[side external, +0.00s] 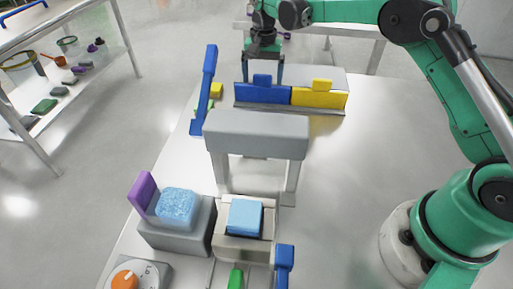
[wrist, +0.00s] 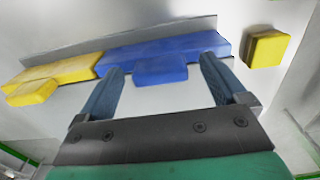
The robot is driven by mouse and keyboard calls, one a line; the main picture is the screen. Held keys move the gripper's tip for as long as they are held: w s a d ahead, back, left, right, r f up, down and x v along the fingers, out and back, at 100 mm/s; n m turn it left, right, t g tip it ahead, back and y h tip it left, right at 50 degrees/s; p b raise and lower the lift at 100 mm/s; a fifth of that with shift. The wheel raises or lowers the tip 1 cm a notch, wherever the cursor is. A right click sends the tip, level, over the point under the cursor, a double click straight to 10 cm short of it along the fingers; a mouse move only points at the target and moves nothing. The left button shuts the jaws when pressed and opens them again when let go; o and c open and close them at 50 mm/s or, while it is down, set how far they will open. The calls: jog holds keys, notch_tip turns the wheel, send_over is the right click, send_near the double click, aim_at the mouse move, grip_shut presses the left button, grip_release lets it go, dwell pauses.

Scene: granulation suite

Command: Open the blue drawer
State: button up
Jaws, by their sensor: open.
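The blue drawer (side external: 262,96) is on the left of a grey-topped block at the far end of the table, and its front looks flush with the yellow one. Its small blue handle tab (side external: 262,80) sticks up between my fingers. My gripper (side external: 264,74) is open and points down over the handle. In the wrist view the blue drawer (wrist: 190,48) lies across the top, and its handle (wrist: 160,73) sits between the two spread fingers of my gripper (wrist: 162,66). I see gaps between the handle and both fingers there.
A yellow drawer (side external: 319,99) adjoins the blue one on the right. A tall blue lever (side external: 206,88) and a small yellow block (side external: 216,90) stand to the left. A grey raised bridge (side external: 256,131) stands nearer the camera. The table right of the drawers is clear.

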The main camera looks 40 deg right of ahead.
jog(key=shift+f, duration=0.15)
grip_shut()
jog(key=s+a, duration=0.6)
jog(key=shift+s+a, duration=0.15)
jog(key=shift+a, duration=0.05)
dwell(0.3)
grip_release()
